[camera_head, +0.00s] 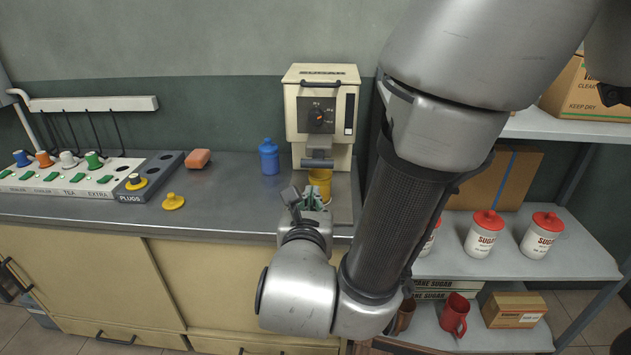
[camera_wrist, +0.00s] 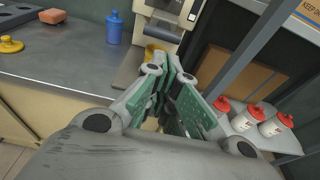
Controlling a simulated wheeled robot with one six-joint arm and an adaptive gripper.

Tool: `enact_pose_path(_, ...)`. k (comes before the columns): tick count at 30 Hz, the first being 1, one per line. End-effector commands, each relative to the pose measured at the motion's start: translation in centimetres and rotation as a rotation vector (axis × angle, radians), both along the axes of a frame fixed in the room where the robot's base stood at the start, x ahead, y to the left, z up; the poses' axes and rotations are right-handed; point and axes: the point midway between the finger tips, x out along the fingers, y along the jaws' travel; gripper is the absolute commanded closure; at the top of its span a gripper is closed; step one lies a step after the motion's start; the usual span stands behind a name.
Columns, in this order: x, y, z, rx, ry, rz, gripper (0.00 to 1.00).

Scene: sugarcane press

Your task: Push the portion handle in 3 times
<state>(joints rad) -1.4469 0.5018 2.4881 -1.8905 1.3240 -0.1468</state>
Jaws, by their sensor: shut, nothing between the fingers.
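The cream sugar dispenser (camera_head: 320,110) stands on the counter against the wall, with a dial on its front. A grey portion handle (camera_head: 318,163) juts from its lower front; it also shows in the wrist view (camera_wrist: 158,31). A yellow mug (camera_head: 320,181) stands under the handle and is partly hidden by my gripper in the wrist view (camera_wrist: 153,53). My gripper (camera_head: 311,193) is shut and empty, in front of the mug and lower than the handle. In the wrist view its green-padded fingers (camera_wrist: 171,58) point toward the dispenser. I see no contact with the handle.
A blue bottle (camera_head: 269,157) and an orange sponge (camera_head: 198,158) are left of the dispenser. A yellow plug (camera_head: 173,201) lies near a plug strip (camera_head: 75,179). Shelves with sugar jars (camera_head: 484,234) stand at right. The counter's front middle is clear.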

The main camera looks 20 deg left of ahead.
Motion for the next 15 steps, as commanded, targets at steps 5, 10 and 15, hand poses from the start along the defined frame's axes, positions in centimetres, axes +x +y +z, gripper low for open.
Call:
enact_pose_path(5, -0.2, -0.1, 0.0, 0.0, -0.001, -0.001, 1.0)
enact_pose_path(10, 0.0, 0.0, 0.0, 0.0, 0.0, -0.002, 1.0)
enact_pose_path(15, 1.8, 0.2, -0.4, 0.0, 0.0, -0.006, 1.0)
